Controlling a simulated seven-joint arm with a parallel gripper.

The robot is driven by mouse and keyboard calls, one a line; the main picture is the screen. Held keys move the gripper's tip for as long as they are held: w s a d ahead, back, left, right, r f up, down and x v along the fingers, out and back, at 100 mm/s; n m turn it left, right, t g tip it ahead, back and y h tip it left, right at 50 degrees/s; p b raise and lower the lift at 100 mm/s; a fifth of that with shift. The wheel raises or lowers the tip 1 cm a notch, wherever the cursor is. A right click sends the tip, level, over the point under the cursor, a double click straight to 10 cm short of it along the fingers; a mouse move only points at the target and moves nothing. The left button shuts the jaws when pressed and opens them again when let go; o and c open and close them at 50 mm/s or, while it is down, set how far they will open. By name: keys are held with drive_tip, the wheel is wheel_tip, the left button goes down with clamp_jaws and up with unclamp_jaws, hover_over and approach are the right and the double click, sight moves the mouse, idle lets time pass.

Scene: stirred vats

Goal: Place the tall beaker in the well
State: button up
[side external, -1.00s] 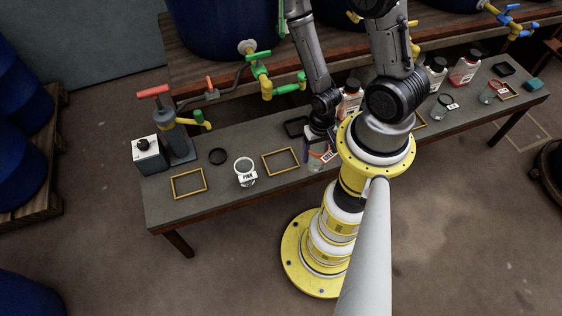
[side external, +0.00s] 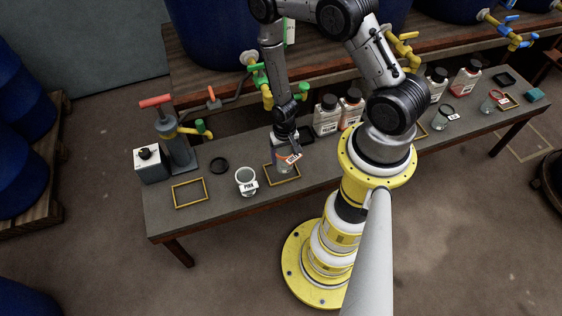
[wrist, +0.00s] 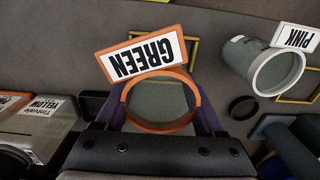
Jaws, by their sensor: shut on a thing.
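A clear beaker with an orange rim and a white tag reading GREEN (wrist: 143,56) is held by my gripper (wrist: 160,115); it looks taller than the PINK one. In the side view, my gripper (side external: 285,138) is shut on the beaker (side external: 283,160), which is upright. The beaker is over a yellow square frame (side external: 297,177) on the bench; I cannot tell whether its base touches the surface. Part of a yellow frame (wrist: 195,52) also shows beyond the beaker in the wrist view.
The PINK beaker (side external: 246,181) stands just left of the held one. Another yellow frame (side external: 174,194), a black ring (side external: 219,165) and a pump (side external: 177,147) are further left. White bottles (side external: 326,116) stand to the right. Green-handled valve piping (side external: 266,95) is behind.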

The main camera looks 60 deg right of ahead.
sight(281, 162)
drive_tip(key=shift+w+d+f, duration=0.1)
drive_tip(key=shift+w+f, duration=0.3)
drive_tip(key=shift+f, duration=0.1)
drive_tip(key=shift+w+d+f, duration=0.1)
drive_tip(key=shift+w+f, duration=0.1)
drive_tip(key=shift+f, duration=1.55)
drive_tip(key=shift+f, duration=0.15)
drive_tip(key=o, duration=1.3)
drive_tip(key=shift+o, duration=0.2)
